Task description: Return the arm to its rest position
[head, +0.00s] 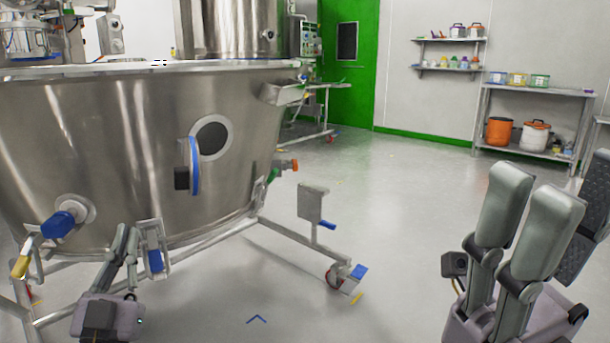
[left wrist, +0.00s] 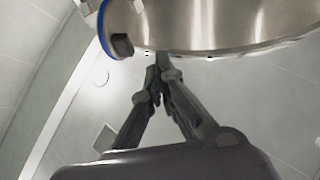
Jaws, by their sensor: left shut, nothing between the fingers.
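My left gripper (head: 127,236) is in the lower left of the head view, in front of the steel vessel. Its fingers are together with nothing between them. In the left wrist view the closed fingertips (left wrist: 160,68) point up toward the vessel's curved steel wall (left wrist: 230,25); whether they touch it I cannot tell. My right gripper (head: 562,192) is large in the lower right of the head view, its fingers pointing up and spread apart, with nothing seen between them.
The large steel vessel (head: 100,120) on a wheeled frame (head: 300,252) fills the left, with a round port (head: 212,138) and a blue-handled valve (head: 58,224). The middle floor (head: 400,200) is clear.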

